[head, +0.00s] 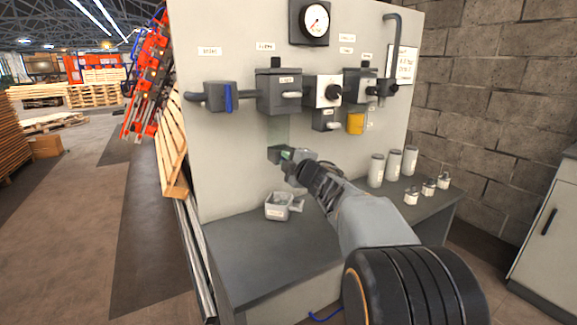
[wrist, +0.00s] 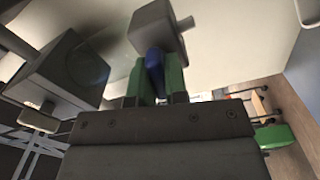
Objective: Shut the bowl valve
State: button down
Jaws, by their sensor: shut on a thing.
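My gripper (head: 287,155) is below the labelled grey filter housing (head: 279,91), near the lower end of the translucent greenish bowl (head: 278,128). In the wrist view, the green fingers of my gripper (wrist: 156,82) are shut on a blue lever (wrist: 155,66). The lever sits at the underside of a small grey block (wrist: 164,24), which appears to be the bowl valve's body. The head view hides this lever behind my gripper. A separate blue handle (head: 228,97) points downward on the valve at the panel's upper left.
The grey panel carries a gauge (head: 315,19), a black knob (head: 333,92) and a yellow part (head: 356,123). On the bench below (head: 250,245) stand an open grey container (head: 278,206) and several white-grey canisters (head: 376,170). A large dark box (wrist: 62,68) is close left in the wrist view.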

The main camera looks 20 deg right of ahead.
jog(key=shift+f+n+b, duration=0.1)
jog(key=shift+n+b, duration=0.5)
jog(key=shift+n, duration=1)
jog(key=c, duration=1.1)
grip_release()
jog(key=shift+s+d+p, duration=0.2)
jog(key=shift+s+d, duration=0.05)
jog(key=shift+s, duration=2.05)
jog(key=shift+s+d+p, duration=0.25)
jog(key=shift+s+d, duration=0.05)
jog(key=shift+s, duration=2)
jog(key=shift+s+d+p, duration=0.2)
jog(key=shift+s+d, duration=0.05)
jog(key=shift+s, duration=2.05)
